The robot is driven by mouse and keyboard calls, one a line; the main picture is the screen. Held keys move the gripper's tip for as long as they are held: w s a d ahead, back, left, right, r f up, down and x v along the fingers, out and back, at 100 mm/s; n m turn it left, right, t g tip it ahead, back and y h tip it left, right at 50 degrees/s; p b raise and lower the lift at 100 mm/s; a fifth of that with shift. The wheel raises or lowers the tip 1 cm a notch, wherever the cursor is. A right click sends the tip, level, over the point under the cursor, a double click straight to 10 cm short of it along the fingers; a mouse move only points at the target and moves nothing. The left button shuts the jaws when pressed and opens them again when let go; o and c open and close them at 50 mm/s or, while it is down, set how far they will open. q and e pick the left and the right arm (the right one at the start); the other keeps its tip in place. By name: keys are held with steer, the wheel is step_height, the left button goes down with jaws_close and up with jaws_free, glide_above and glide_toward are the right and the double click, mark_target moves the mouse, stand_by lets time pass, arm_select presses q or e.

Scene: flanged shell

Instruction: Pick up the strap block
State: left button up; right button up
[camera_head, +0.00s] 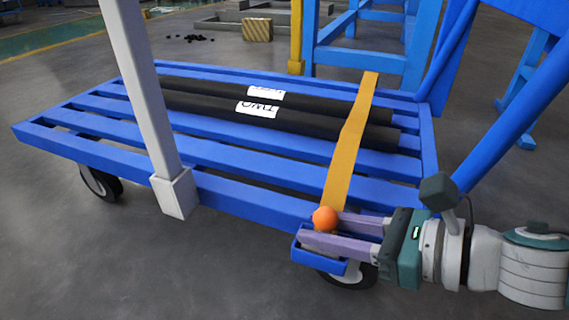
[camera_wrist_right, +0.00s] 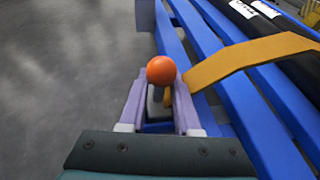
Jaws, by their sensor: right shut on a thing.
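The strap block shows as an orange ball (camera_head: 325,218) on a short grey stem at the front right corner of the blue cart. The ball also shows in the right wrist view (camera_wrist_right: 161,71). My right gripper (camera_head: 318,231) is shut on the block, with its two purple fingers on either side of the stem just below the ball. The fingers hide most of the block's lower part. A yellow strap (camera_head: 347,150) runs over the cart's black tubes, and its near end reaches the block. My left gripper is not in view.
The blue slatted cart (camera_head: 215,150) carries two black tubes (camera_head: 210,107) with white labels. A small blue bracket (camera_head: 318,264) sits below the fingers, above a wheel. A pale post (camera_head: 146,90) crosses in front of the cart. Blue frames (camera_head: 370,55) stand behind.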

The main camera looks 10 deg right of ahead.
jaws_close()
steer(key=shift+r, duration=0.1)
stand_by(0.3)
